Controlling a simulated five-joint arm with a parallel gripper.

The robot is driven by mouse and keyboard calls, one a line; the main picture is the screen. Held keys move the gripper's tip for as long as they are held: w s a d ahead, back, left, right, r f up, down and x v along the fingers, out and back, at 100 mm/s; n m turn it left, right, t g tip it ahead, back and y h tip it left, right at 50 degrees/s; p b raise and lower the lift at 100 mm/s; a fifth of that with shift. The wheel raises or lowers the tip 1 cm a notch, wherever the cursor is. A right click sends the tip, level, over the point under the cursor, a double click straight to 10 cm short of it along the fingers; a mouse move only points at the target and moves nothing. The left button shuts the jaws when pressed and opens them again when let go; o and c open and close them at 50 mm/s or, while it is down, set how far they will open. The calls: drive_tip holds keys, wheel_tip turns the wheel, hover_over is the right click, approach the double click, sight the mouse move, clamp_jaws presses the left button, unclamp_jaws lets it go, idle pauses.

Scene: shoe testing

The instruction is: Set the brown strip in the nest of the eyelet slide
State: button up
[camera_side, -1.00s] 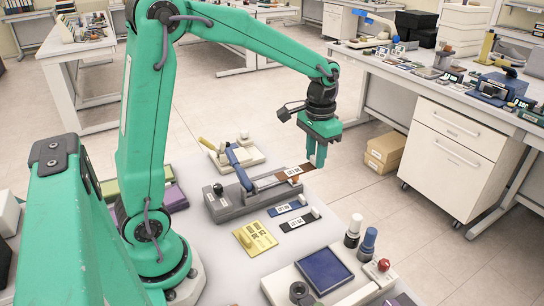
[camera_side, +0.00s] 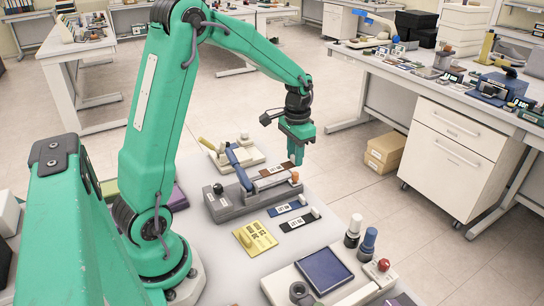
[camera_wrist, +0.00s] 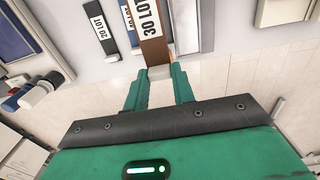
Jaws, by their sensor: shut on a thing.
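The brown strip (camera_side: 272,170) bears a white label and lies along the top of the eyelet slide (camera_side: 236,205), a grey block with a blue lever, a dark knob and an orange knob at its right end. My gripper (camera_side: 296,161) is shut on the strip's right end. In the wrist view the brown strip (camera_wrist: 153,51) reaches away from between my fingers (camera_wrist: 160,90), its pale end between the tips. The nest is hidden by the strip. I cannot tell whether the strip rests in it or hovers just above.
A blue strip (camera_side: 287,207) and a black strip (camera_side: 300,220) lie in front of the slide. A yellow plate (camera_side: 255,239) lies nearer. A cream fixture (camera_side: 251,157) stands behind. A blue-topped tray (camera_side: 324,270) and bottles stand front right.

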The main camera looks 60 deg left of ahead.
hover_over(287, 174)
wheel_tip(287, 174, down, 3)
drive_tip(key=shift+f, duration=0.1)
drive_tip(key=shift+f, duration=1.95)
drive_tip(key=shift+f, duration=0.15)
drive_tip(key=o, duration=0.7)
drive_tip(key=shift+c, duration=0.2)
